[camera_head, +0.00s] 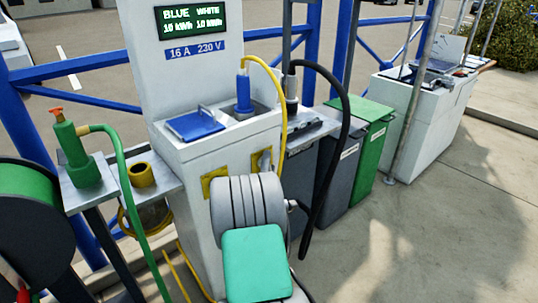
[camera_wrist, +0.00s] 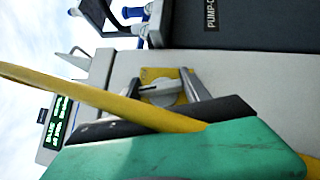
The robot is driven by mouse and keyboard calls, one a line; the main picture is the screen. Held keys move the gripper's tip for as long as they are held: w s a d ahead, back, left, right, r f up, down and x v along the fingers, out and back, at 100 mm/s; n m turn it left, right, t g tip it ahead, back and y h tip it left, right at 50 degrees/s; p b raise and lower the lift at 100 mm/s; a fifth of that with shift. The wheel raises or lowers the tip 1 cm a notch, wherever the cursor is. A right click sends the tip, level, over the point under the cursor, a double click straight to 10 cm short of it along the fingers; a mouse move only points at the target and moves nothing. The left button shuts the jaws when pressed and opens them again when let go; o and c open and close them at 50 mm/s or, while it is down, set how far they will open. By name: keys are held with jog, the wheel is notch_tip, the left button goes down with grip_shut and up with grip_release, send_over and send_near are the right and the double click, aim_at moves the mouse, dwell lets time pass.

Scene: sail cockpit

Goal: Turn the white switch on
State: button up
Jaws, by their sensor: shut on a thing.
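The white switch (camera_wrist: 158,87) sits on a yellow plate (camera_wrist: 172,72) on the pedestal's face, in the middle of the wrist view. My gripper (camera_wrist: 164,89) has its two metal fingers on either side of the switch knob, shut on it. In the head view, two yellow plates show low on the white pedestal (camera_head: 190,225), a left one (camera_head: 215,184) and a right one (camera_head: 257,166). My arm covers part of the area in front of them, and the knob is hard to make out there. The switch's exact angle is hard to read.
A yellow cable (camera_wrist: 80,92) crosses the wrist view close to my gripper. A blue plug (camera_head: 243,92) stands in the pedestal top beside a blue lid (camera_head: 195,125). A black hose (camera_head: 338,95) hangs at right, before grey and green bins (camera_head: 370,150). A green hose stand (camera_head: 80,155) is at left.

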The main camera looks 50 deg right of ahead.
jog(key=m+y+p, duration=0.1)
jog(key=p, duration=0.3)
jog(key=r+m+g+y+p, duration=0.1)
jog(key=m+p, duration=0.1)
jog(key=p, duration=0.2)
jog(key=shift+r+g+p, duration=0.2)
jog(key=shift+g+p, duration=0.1)
jog(key=shift+p, duration=0.05)
jog(key=m+g+y+p, duration=0.1)
jog(key=y+p, duration=0.1)
jog(key=p, duration=0.4)
jog(key=shift+f+m, duration=0.1)
jog(key=shift+m, duration=0.2)
jog(key=p, duration=0.1)
jog(key=m+y+p, duration=0.1)
jog(key=p, duration=0.1)
jog(key=shift+f+m+y, duration=0.3)
jog(key=shift+f, duration=0.05)
jog(key=shift+f+m+y+p, duration=0.3)
jog(key=shift+m+y+p, duration=0.35)
jog(key=shift+y, duration=0.55)
jog(key=shift+g, duration=0.3)
jog(key=o, duration=1.4)
